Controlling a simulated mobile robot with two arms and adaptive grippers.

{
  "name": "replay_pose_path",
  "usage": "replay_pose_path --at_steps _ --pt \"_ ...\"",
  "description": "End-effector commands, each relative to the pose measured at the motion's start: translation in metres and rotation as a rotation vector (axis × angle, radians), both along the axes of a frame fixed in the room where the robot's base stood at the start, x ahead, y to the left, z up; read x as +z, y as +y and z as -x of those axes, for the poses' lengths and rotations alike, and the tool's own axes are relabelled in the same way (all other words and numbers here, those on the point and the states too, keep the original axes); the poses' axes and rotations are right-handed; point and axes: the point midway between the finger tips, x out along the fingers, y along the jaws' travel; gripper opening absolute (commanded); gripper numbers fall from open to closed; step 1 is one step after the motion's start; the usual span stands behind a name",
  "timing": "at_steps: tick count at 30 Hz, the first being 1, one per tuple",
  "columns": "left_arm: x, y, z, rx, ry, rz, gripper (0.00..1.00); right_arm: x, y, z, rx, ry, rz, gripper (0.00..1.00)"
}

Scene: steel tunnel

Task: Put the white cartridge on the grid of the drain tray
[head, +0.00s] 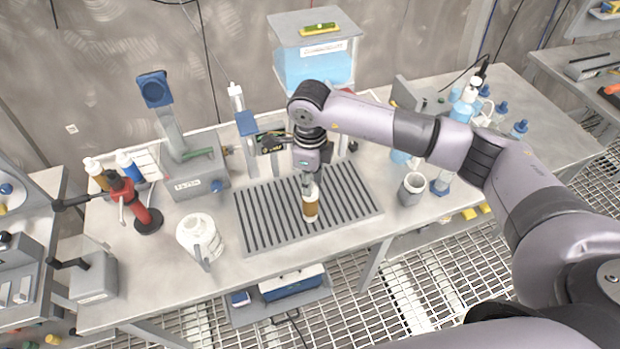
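A white cartridge with an amber-brown band (311,209) is upright over the front right half of the drain tray (246,240). The tray is grey with a dark slatted grid and lies in the middle of the bench. My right gripper (310,187) points down from above, with its fingers at the cartridge's top. The fingers look closed on it, though the arm and gripper partly hide the contact. The cartridge's lower end is at the grid; I cannot tell whether it rests there or hangs just above. My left gripper is not in view.
Left of the tray are a white jug (200,237), a red tool on a dark base (143,212) and a rack with cartridges (140,158). A grey cup (411,189) stands to the right. A blue container (313,66) is behind. Most of the grid is bare.

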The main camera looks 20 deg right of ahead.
Motion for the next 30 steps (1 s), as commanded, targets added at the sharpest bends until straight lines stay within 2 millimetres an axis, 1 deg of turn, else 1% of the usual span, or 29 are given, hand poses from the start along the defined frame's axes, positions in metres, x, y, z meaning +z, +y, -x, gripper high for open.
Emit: replay_pose_path --at_steps 3,11,14,17,24,30 --pt "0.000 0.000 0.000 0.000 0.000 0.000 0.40 0.000 0.000 0.000 0.000 0.000 0.000 0.37" --pt "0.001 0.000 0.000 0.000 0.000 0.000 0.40 0.001 0.000 0.000 0.000 0.000 0.000 0.37" --pt "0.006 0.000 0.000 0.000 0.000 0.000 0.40 0.006 0.000 0.000 0.000 0.000 0.000 0.37" --pt "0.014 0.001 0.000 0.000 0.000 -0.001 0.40 0.021 0.000 -0.001 0.000 -0.001 0.000 0.37" --pt "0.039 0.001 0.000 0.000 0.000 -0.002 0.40 0.076 0.000 -0.001 0.000 -0.004 -0.001 0.37" --pt "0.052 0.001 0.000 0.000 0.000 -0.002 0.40 0.110 0.000 -0.001 0.001 -0.003 -0.001 0.37"
